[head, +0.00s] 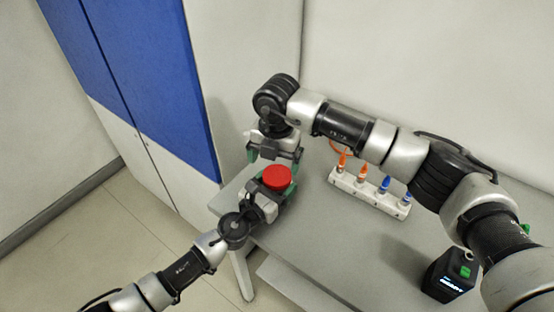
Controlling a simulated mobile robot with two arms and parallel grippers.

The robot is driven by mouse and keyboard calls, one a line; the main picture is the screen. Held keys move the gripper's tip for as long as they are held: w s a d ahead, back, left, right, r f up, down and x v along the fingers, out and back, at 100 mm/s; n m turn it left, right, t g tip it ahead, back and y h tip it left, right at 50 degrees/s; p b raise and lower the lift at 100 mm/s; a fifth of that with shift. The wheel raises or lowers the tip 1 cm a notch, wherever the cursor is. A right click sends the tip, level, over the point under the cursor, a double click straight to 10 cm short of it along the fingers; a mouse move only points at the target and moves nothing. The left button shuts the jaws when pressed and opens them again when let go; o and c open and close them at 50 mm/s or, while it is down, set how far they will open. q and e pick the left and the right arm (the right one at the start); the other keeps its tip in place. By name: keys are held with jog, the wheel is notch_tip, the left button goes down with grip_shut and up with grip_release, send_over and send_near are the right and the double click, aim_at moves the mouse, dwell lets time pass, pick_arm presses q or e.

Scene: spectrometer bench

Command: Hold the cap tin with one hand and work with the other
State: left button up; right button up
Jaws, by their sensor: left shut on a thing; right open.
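The cap tin is a round red tin (277,177) near the left end of the grey bench. My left gripper (275,190) comes from below left and is shut on the tin, partly hiding its lower side. The tin's top faces up; I cannot tell if it touches the bench. My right gripper (273,158) points down just above and behind the tin. It is open, with its green-tipped fingers spread to either side, and nothing shows between them.
A white rack (368,194) holds several orange- and blue-topped vials on the grey bench (330,240). An orange loop (340,147) shows behind it, partly hidden by my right arm. Blue-and-white cabinets (140,75) stand left.

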jog(key=s+a+r+m+g+y, duration=0.2)
jog(key=a+r+m+y, duration=0.1)
jog(key=a+r+y, duration=0.85)
jog(key=w+a+r+m+t+y, duration=0.3)
jog(key=w+r+m+t+y, duration=0.3)
jog(key=w+r+m+t, duration=0.5)
jog(key=w+d+f+m+t+h, duration=0.35)
jog(key=f+m+h, duration=0.2)
jog(key=m, duration=0.65)
jog(key=m+g+h, duration=0.9)
jog(key=g+h, duration=0.3)
send_over(277, 174)
notch_tip(277, 174, down, 14)
jog(key=shift+r, duration=0.15)
jog(key=shift+f, duration=0.25)
notch_tip(277, 174, down, 8)
jog(key=shift+r, duration=0.25)
jog(key=shift+c, duration=0.4)
jog(key=c, duration=0.9)
